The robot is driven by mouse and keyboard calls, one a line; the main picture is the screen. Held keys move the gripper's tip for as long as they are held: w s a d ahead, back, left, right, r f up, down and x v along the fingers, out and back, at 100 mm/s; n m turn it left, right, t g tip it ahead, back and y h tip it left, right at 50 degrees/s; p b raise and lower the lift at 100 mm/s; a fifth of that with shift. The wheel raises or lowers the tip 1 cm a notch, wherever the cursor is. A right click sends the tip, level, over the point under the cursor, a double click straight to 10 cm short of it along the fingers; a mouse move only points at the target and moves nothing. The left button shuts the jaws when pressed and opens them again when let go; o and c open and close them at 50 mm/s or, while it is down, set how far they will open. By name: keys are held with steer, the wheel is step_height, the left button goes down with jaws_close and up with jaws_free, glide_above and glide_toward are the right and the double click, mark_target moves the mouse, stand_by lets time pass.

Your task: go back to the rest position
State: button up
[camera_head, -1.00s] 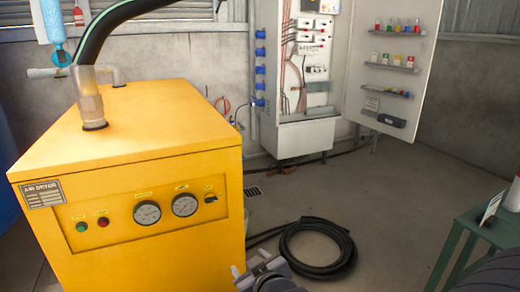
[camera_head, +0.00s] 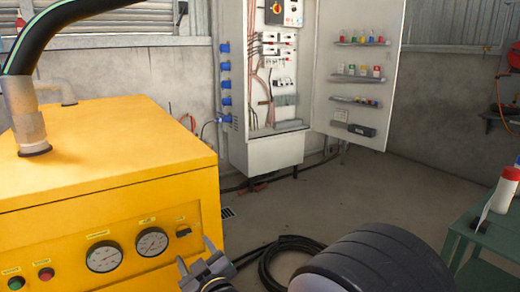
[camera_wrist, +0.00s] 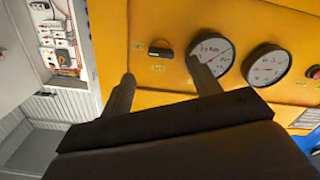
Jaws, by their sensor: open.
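My gripper (camera_head: 196,254) is open and empty, in front of the lower right corner of the yellow air dryer (camera_head: 110,150). In the wrist view, the two fingers of my gripper (camera_wrist: 162,72) stand apart, with nothing between them. Behind them is the dryer's front panel with a black switch (camera_wrist: 160,52) and two round gauges. One fingertip overlaps the edge of the nearer gauge (camera_wrist: 211,55). I cannot tell how far the fingers are from the panel.
A black hose (camera_head: 277,262) lies coiled on the floor right of the dryer, partly hidden by my arm. An open electrical cabinet (camera_head: 270,80) stands at the back wall. A green table (camera_head: 492,228) with a white bottle (camera_head: 503,190) is at the right.

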mark_target(185, 235)
steer(key=x, duration=0.2)
steer(key=b+x, duration=0.1)
steer(key=x, duration=0.4)
steer(key=shift+w+f, duration=0.1)
steer(key=shift+f, duration=0.3)
steer(key=m+b, duration=0.4)
steer(key=b, duration=0.1)
steer(key=shift+r+m+b, duration=0.1)
steer(key=shift+m+b, duration=0.2)
steer(key=shift+r, duration=0.25)
steer(key=shift+r+p, duration=0.2)
steer(key=shift+p, duration=0.6)
steer(key=shift+f+n+p, duration=0.25)
steer(key=shift+n+p, duration=0.75)
steer(key=shift+n, duration=0.2)
steer(key=shift+f, duration=0.1)
